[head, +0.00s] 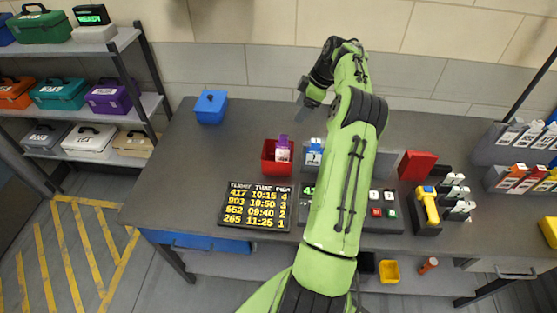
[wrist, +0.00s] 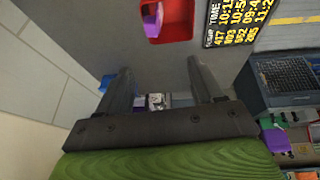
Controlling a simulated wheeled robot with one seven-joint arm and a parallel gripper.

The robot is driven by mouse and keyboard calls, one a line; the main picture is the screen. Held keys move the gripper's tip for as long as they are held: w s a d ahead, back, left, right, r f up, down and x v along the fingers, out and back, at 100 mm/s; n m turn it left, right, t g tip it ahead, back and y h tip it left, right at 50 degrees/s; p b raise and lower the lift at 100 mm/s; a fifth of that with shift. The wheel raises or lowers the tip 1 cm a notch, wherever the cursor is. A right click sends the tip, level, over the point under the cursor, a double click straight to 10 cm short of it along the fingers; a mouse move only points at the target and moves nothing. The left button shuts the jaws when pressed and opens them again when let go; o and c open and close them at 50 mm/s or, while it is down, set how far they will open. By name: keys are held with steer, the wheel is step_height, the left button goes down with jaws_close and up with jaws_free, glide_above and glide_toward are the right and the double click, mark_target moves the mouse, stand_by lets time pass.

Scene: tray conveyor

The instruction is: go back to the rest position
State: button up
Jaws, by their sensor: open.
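My green arm reaches out over the grey workbench (head: 175,165) in the head view. My gripper (head: 308,108) is high over the far part of the bench, to the left of the arm's bend. In the wrist view my gripper (wrist: 162,80) has its two dark fingers spread apart with nothing held between them. The fingertips touch nothing that I can see.
A red bin (head: 268,168) holds a purple-topped item. Shelves of cases (head: 90,140) stand left. The bench's left part is mostly clear.

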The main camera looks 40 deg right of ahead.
stand_by(0.4)
steer(key=a+r+m+h, duration=0.1)
steer(key=a+r, duration=0.4)
steer(key=a, duration=0.4)
steer(key=w+a+r+g+h, duration=0.1)
steer(key=a+r, duration=0.3)
steer(key=a, duration=0.4)
steer(key=a+r+m, duration=0.1)
steer(key=a+r, duration=0.4)
steer(key=a, duration=0.4)
steer(key=s+a+r+m+t+h, duration=0.1)
steer(key=s+a+m, duration=0.2)
steer(key=s+a, duration=0.85)
steer(key=s+a+f+m+t, duration=0.1)
steer(key=s+a+f+m, duration=0.1)
steer(key=s, duration=0.8)
step_height(320, 180, down, 2)
steer(key=shift+s+a+f+m+t+y, duration=0.1)
steer(key=shift+s+a+m+t+y, duration=0.25)
steer(key=shift+a, duration=0.25)
steer(key=shift+w, duration=0.1)
